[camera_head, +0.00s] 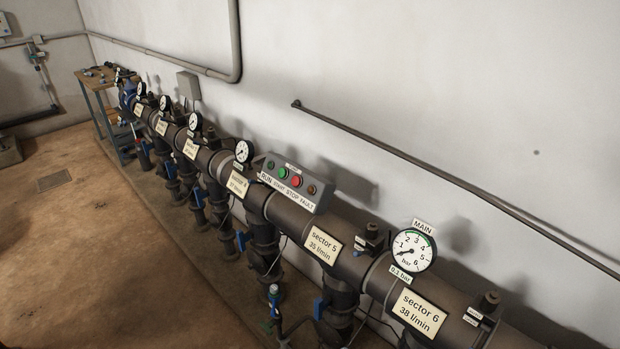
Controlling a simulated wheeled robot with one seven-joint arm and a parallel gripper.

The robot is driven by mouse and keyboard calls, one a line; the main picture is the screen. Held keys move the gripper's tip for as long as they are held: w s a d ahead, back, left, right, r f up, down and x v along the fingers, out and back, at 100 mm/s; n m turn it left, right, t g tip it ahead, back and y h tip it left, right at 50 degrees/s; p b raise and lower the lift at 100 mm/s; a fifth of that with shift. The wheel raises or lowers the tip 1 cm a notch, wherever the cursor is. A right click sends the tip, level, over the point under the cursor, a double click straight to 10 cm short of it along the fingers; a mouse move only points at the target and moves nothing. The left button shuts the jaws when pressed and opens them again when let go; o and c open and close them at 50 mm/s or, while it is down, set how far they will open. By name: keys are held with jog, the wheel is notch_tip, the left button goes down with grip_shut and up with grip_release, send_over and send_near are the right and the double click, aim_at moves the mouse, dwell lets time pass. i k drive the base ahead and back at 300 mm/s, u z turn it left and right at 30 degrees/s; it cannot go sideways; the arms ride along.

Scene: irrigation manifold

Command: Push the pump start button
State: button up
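A grey control box (320,200) sits above the thick dark manifold pipe, near the middle of the head view. Its label strip reads RUN, START, STOP, FAULT from left to right. The start button (283,172) is the bright green one, second from the left. The red stop button (296,181) is just to its right. A dark run lamp (270,164) is at the left end, and a dark brownish fault lamp (311,190) is at the right end. My gripper is not in view, and nothing covers the buttons.
The manifold pipe (345,268) runs along the white wall with several gauges, valves and sector plates. The main gauge (413,250) stands to the right of the box. A wall rail (400,160) slopes behind. A workbench (98,78) is far left. The brown floor (95,240) is open.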

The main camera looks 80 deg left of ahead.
aim_at(282, 172)
jog(key=u, duration=2.8)
